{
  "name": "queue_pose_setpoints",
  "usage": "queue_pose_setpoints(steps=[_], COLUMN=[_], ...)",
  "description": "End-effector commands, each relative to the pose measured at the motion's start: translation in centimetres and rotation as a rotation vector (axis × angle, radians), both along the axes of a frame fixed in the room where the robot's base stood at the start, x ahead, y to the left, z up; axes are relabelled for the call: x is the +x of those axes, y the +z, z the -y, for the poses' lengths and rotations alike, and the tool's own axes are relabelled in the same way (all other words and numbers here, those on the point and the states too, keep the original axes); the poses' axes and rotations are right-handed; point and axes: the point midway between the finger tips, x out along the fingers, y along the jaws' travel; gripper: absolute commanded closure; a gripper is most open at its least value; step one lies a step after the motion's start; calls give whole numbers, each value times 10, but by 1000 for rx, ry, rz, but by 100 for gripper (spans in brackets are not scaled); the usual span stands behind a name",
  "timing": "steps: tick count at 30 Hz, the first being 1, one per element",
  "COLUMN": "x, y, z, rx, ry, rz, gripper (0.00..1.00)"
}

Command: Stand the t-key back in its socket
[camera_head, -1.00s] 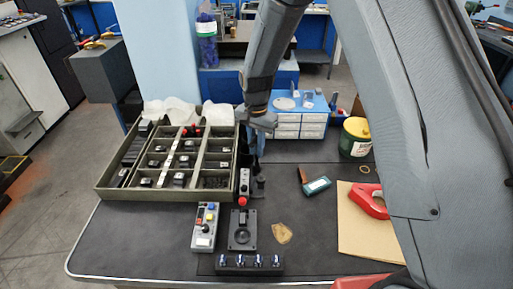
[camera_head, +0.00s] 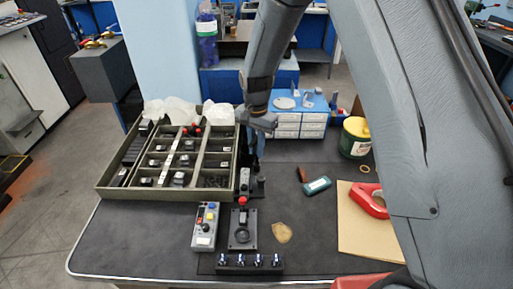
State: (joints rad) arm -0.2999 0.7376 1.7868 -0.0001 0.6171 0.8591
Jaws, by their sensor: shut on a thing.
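My gripper (camera_head: 253,156) hangs from the dark grey arm, pointing down, just right of the compartment tray. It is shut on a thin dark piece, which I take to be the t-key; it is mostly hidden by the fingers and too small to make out. Right below the fingers stands a small dark block (camera_head: 259,187), perhaps the socket; its opening does not show. A narrow grey box with a red knob (camera_head: 243,190) stands close on its left. I cannot tell whether the held piece touches the block.
The green tray (camera_head: 108,191) with several dark parts lies left. In front are a grey button box (camera_head: 204,228), a black joystick plate (camera_head: 242,238) and a black knob strip (camera_head: 248,263). A blue drawer cabinet (camera_head: 299,118) and green can (camera_head: 355,138) stand behind.

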Motion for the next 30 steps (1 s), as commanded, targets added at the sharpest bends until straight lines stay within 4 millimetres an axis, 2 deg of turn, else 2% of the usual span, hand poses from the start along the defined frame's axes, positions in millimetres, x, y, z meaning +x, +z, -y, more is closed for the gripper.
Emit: queue_pose_setpoints(steps=[30], x=[0], y=[-21], z=[0], rx=[0], ry=[0], rz=[0], gripper=[100])
